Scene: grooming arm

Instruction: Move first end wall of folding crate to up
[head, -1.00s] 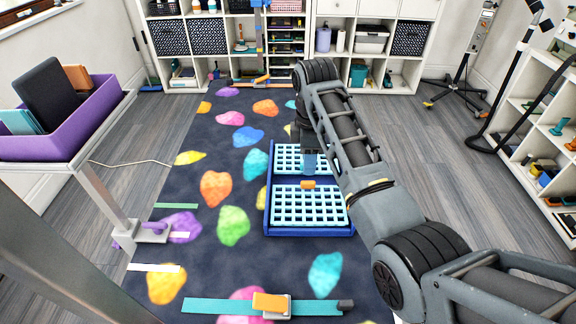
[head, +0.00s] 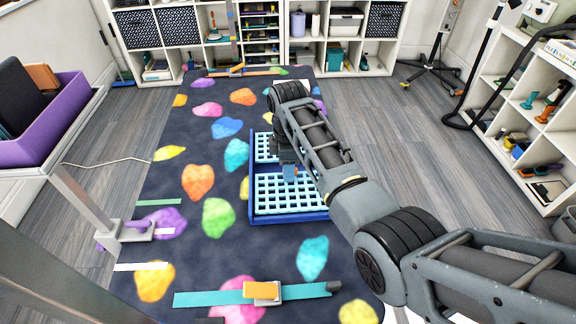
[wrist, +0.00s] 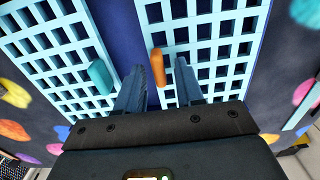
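The folding crate (head: 300,218) lies flat on the patterned mat, with a dark blue frame and light blue grid panels folded down inside. The near grid panel (head: 275,196) is plain in the head view; the far panel is partly hidden by my arm. In the wrist view an orange tab (wrist: 158,66) sits at the edge of one grid panel (wrist: 215,45), and a teal tab (wrist: 101,76) sits on the other panel. My gripper (wrist: 161,70) is open, its two blue fingers on either side of the orange tab as seen. Contact cannot be told.
The mat has coloured blotches and free room left of the crate. A teal strip with an orange block (head: 262,291) lies in front. A purple bin (head: 60,120) stands on a table at left. Shelves (head: 545,130) line the right and back.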

